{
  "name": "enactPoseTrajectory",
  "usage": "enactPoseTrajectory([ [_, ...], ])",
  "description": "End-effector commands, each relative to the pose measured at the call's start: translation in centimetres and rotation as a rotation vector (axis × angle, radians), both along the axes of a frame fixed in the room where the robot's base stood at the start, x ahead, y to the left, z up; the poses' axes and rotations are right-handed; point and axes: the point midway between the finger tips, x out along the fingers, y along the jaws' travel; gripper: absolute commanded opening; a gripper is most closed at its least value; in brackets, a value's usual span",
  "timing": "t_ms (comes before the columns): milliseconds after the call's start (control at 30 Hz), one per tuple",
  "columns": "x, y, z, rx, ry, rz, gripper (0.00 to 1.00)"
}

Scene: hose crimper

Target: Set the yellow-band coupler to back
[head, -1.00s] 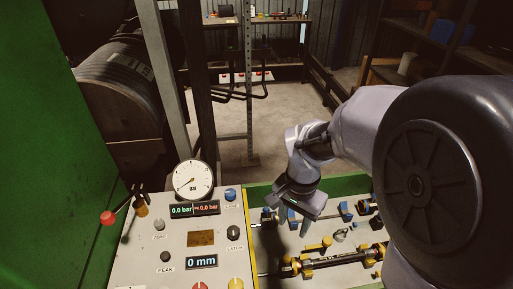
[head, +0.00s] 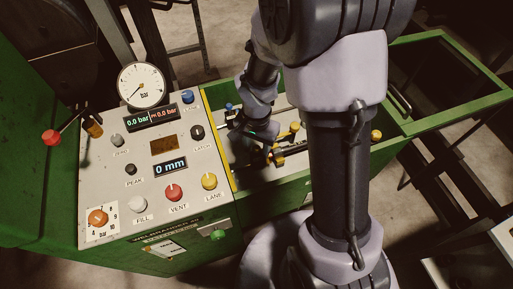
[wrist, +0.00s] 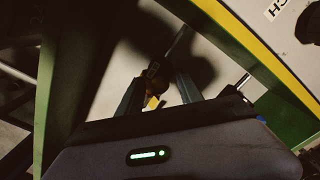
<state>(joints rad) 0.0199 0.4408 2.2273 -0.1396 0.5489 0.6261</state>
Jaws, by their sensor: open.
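My gripper (head: 262,140) is low over the tray right of the control panel. In the wrist view, my gripper (wrist: 158,88) is open, with a finger on each side of a small dark brown part (wrist: 154,84) with a yellow patch (wrist: 153,102). This may be the yellow-band coupler; shadow hides its full shape, and I cannot tell whether the fingers touch it. In the head view, yellow pieces (head: 295,127) and a dark rod with yellow ends (head: 290,152) lie just right of my gripper. My arm hides much of the tray.
The control panel (head: 120,205) with its gauge (head: 141,86), knobs and displays reading 0.0 bar and 0 mm stands left of the tray. A green frame (head: 455,110) extends to the right.

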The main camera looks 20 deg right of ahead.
Motion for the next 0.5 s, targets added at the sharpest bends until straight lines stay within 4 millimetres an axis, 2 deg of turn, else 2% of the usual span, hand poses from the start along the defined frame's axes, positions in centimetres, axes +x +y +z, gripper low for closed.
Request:
enactPoseTrajectory([
  [133,0.0,0.0,0.06,0.0,0.0,0.0,0.43],
  [333,0.0,0.0,0.07,0.0,0.0,0.0,0.04],
  [367,0.0,0.0,0.08,0.0,0.0,0.001,0.0],
  [500,0.01,-0.01,0.08,0.0,0.0,0.001,0.0],
])
